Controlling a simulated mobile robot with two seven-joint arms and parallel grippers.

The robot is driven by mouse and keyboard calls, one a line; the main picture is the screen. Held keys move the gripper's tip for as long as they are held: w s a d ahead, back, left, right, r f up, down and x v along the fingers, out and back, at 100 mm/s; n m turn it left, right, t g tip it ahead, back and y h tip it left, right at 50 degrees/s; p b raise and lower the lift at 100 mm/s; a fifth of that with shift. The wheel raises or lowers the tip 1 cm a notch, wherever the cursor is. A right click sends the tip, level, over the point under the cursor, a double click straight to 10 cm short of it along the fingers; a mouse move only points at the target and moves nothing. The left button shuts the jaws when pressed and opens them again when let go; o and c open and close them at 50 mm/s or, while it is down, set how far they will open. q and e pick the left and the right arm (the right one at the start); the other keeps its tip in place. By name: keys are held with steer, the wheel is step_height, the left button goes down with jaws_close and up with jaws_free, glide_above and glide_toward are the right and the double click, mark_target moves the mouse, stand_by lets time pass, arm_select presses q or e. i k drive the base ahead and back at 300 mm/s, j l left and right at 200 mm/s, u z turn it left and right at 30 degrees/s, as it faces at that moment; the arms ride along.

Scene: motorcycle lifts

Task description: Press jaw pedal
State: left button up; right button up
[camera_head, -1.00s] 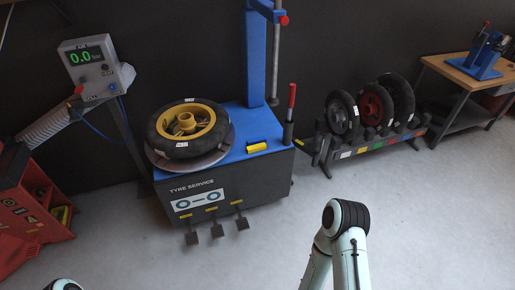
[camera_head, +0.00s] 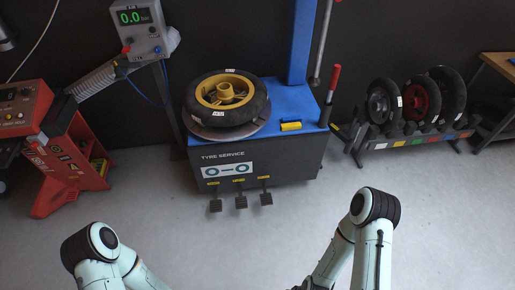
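The tyre machine (camera_head: 260,158) is a dark cabinet with a blue top, marked TYRE SERVICE. Three dark pedals stick out low on its front: the left pedal (camera_head: 215,205), the middle pedal (camera_head: 241,201) and the right pedal (camera_head: 266,198). Each has a small yellow label above it, too small to read. A tyre on a yellow wheel (camera_head: 227,97) lies flat on the turntable. Both my arms show at the bottom of the view, apart from the machine and pedals. Neither gripper's fingertips can be seen.
A red machine (camera_head: 60,160) stands at the left, near a grey gauge box (camera_head: 138,30) reading 0.0 on a stand. A rack (camera_head: 415,140) of wheels and a workbench (camera_head: 497,70) are at the right. The grey floor (camera_head: 240,240) before the pedals is clear.

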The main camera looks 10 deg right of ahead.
mark_target(216, 205)
steer(key=i+j+u, duration=0.15)
steer(key=i+u, duration=0.2)
steer(key=i, duration=0.15)
steer(key=i+u, duration=0.35)
steer(key=i, duration=0.2)
steer(key=i+l+u, duration=0.15)
steer(key=i+u, duration=0.2)
steer(key=i, duration=0.15)
